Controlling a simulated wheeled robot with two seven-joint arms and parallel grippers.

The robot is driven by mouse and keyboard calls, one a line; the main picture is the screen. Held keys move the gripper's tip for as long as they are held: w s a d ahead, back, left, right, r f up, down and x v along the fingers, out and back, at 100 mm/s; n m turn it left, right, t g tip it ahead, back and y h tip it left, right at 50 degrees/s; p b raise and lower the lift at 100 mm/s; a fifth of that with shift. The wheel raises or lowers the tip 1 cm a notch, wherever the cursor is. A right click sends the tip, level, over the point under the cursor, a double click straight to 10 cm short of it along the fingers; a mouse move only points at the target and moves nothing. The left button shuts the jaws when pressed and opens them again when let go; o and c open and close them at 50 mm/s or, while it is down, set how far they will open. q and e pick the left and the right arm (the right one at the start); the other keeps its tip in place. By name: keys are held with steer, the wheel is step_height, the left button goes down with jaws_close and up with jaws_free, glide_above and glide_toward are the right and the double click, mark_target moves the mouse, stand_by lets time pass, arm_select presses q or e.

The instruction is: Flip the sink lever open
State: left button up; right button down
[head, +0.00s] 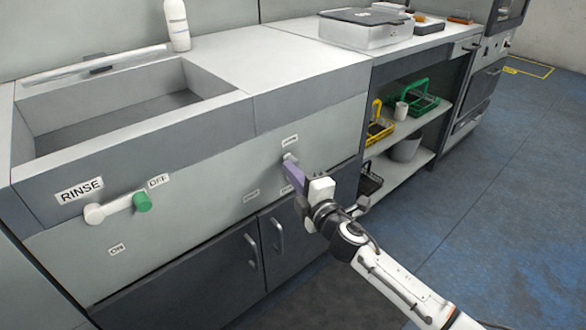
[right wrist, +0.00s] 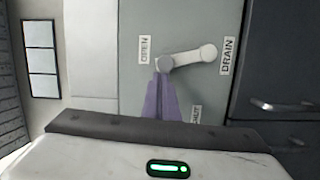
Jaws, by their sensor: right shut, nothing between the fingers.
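The drain lever (right wrist: 190,57) is a white bar with a round pivot beside the DRAIN label (right wrist: 227,56) and a grey knob at its other end. In the right wrist view it points left, with its knob beside the OPEN label (right wrist: 144,49). A partly hidden label (right wrist: 196,114) lies below it. In the head view only a small part of the lever (head: 289,158) shows on the sink front. My right gripper (right wrist: 164,76) has its purple fingers shut and empty, with the tips at the knob; I cannot tell whether they touch. My left gripper is not in view.
A rinse lever (head: 118,207) with a green knob is on the sink front at left, its knob near OFF. The sink basin (head: 110,105) is above. Cabinet doors (head: 225,270) lie below the panel. A shelf unit (head: 400,165) stands at right. The blue floor is open.

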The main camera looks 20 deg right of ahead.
steer(key=shift+w+d+r+m+p, duration=0.25)
steer(key=shift+d+r+m+p, duration=0.25)
steer(key=shift+d+m+p, duration=0.35)
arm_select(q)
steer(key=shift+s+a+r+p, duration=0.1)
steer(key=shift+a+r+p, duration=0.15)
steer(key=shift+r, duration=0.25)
arm_select(e)
steer(key=shift+w+d, duration=0.1)
steer(key=shift+d, duration=0.25)
steer(key=shift+d, duration=0.15)
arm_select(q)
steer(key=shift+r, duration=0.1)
arm_select(e)
steer(key=shift+a+r+p, duration=0.15)
steer(key=shift+a+p, duration=0.15)
arm_select(q)
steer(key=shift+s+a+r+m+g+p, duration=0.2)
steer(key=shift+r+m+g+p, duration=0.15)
steer(key=shift+p, duration=0.65)
arm_select(e)
steer(key=s+a+r, duration=0.1)
steer(key=s+a, duration=0.1)
steer(key=s, duration=0.9)
steer(key=shift+a+r, duration=0.2)
steer(key=shift+r, duration=0.2)
